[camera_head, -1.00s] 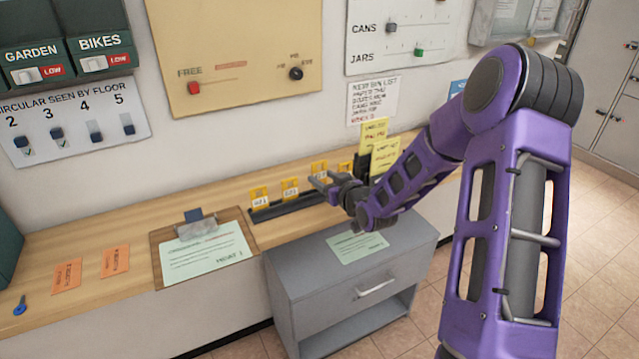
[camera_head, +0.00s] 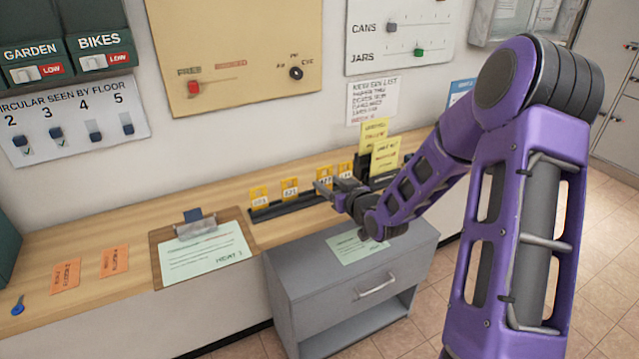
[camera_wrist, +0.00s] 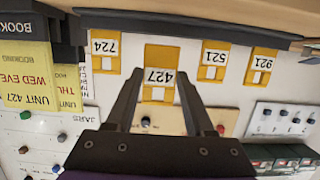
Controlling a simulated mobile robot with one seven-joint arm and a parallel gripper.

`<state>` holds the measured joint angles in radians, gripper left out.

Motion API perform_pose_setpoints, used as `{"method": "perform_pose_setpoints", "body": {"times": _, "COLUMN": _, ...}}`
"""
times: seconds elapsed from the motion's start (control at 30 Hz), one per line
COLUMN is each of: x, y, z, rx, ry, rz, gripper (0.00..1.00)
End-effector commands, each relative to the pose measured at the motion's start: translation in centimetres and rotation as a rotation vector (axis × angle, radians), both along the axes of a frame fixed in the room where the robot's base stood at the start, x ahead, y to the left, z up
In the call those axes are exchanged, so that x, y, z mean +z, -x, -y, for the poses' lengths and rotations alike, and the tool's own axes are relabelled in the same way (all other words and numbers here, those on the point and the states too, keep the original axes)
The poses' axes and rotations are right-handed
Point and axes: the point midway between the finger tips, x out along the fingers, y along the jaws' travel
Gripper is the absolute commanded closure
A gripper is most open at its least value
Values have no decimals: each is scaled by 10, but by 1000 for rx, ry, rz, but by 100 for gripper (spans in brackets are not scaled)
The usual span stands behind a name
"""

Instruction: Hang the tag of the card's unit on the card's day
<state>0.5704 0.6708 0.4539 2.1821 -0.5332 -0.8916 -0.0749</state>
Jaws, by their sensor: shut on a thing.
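The yellow unit tags stand in a row at a dark rack (camera_head: 300,203) on the wooden counter. The wrist view is upside down and reads them as 724 (camera_wrist: 105,52), 427 (camera_wrist: 158,75), 521 (camera_wrist: 213,60) and 921 (camera_wrist: 261,66). My gripper (camera_wrist: 157,90) has its two fingers closed on the sides of tag 427, which also shows in the head view (camera_head: 325,174). I cannot tell whether that tag is clear of the rack. A yellow card (camera_wrist: 25,80) reads unit 427, WED EVE; another yellow card (camera_wrist: 68,85) with THU is partly hidden behind it.
A clipboard (camera_head: 166,236) with a green sheet lies left of the rack, with orange slips (camera_head: 115,261) and a blue key-like item (camera_head: 18,306) beyond. A grey drawer cabinet (camera_head: 340,290) stands before the counter. Slider boards (camera_head: 240,50) hang on the wall behind.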

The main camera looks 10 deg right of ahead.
Motion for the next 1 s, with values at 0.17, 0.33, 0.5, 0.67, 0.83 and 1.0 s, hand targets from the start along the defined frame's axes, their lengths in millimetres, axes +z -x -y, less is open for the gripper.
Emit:
{"method": "perform_pose_setpoints", "body": {"times": 0.17, "x": 0, "y": 14, "z": 5, "rx": -1, "ry": 0, "rz": -1, "gripper": 96}}
{"method": "perform_pose_setpoints", "body": {"times": 0.33, "x": 0, "y": 27, "z": 9, "rx": -1, "ry": 0, "rz": -1, "gripper": 96}}
{"method": "perform_pose_setpoints", "body": {"times": 0.5, "x": 0, "y": 40, "z": 13, "rx": -1, "ry": 0, "rz": -1, "gripper": 96}}
{"method": "perform_pose_setpoints", "body": {"times": 0.67, "x": 0, "y": 52, "z": 17, "rx": -1, "ry": -1, "rz": 0, "gripper": 96}}
{"method": "perform_pose_setpoints", "body": {"times": 0.83, "x": 0, "y": 61, "z": 20, "rx": -1, "ry": 1, "rz": -1, "gripper": 96}}
{"method": "perform_pose_setpoints", "body": {"times": 1.0, "x": 0, "y": 63, "z": 20, "rx": 0, "ry": -1, "rz": 0, "gripper": 96}}
